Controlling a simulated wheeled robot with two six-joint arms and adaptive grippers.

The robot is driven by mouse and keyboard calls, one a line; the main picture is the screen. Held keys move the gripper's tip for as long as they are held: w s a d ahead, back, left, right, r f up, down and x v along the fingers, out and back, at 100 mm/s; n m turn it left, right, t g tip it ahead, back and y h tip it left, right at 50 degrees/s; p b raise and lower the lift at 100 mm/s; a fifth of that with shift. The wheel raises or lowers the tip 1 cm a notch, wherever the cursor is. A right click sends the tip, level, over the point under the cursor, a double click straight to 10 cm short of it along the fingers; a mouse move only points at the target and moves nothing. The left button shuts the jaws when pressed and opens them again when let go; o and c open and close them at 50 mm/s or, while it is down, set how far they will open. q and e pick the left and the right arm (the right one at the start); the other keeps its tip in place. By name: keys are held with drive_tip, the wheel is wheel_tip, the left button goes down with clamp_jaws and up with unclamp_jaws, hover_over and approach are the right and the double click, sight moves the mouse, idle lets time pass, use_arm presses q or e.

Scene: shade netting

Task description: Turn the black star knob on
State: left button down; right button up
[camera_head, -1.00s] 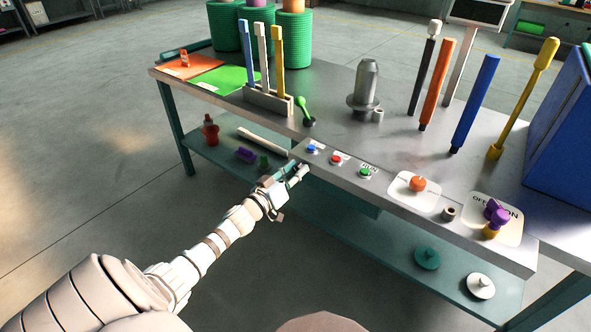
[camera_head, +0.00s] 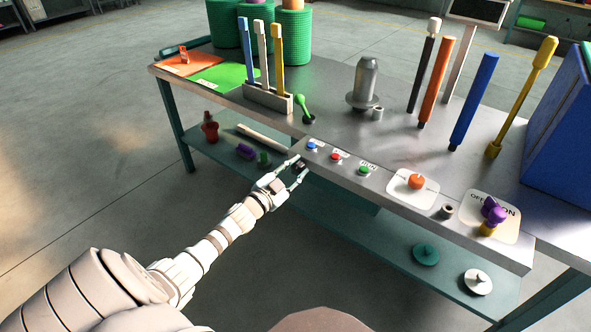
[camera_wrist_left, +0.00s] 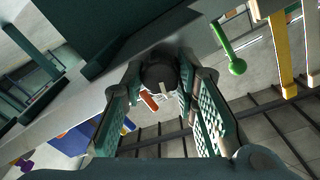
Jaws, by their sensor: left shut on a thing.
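The black star knob (camera_head: 299,166) is on the front face of the grey control panel (camera_head: 325,170), near its left end below the blue button. My left gripper (camera_head: 299,174) is at this front face, its two fingers on either side of the knob. In the left wrist view the dark round knob (camera_wrist_left: 159,70) sits between the fingertips, and the gripper (camera_wrist_left: 158,85) is shut on it. Fingers and shadow hide the knob's outline and any marking around it. My right gripper is not in view.
Blue (camera_head: 312,145), red (camera_head: 336,156) and green (camera_head: 364,169) buttons sit on the panel top. An orange knob (camera_head: 416,181) and a purple handle (camera_head: 493,210) stand farther right. A lower shelf (camera_head: 400,235) runs underneath. The floor left of the bench is clear.

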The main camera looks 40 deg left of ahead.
use_arm(q)
drive_tip(key=m, duration=0.2)
drive_tip(key=shift+f+m, duration=0.1)
drive_tip(key=shift+m, duration=0.3)
drive_tip(key=m+b, duration=0.1)
drive_tip(key=m, duration=0.3)
drive_tip(key=shift+d+f, duration=0.1)
drive_tip(key=shift+m, duration=0.9)
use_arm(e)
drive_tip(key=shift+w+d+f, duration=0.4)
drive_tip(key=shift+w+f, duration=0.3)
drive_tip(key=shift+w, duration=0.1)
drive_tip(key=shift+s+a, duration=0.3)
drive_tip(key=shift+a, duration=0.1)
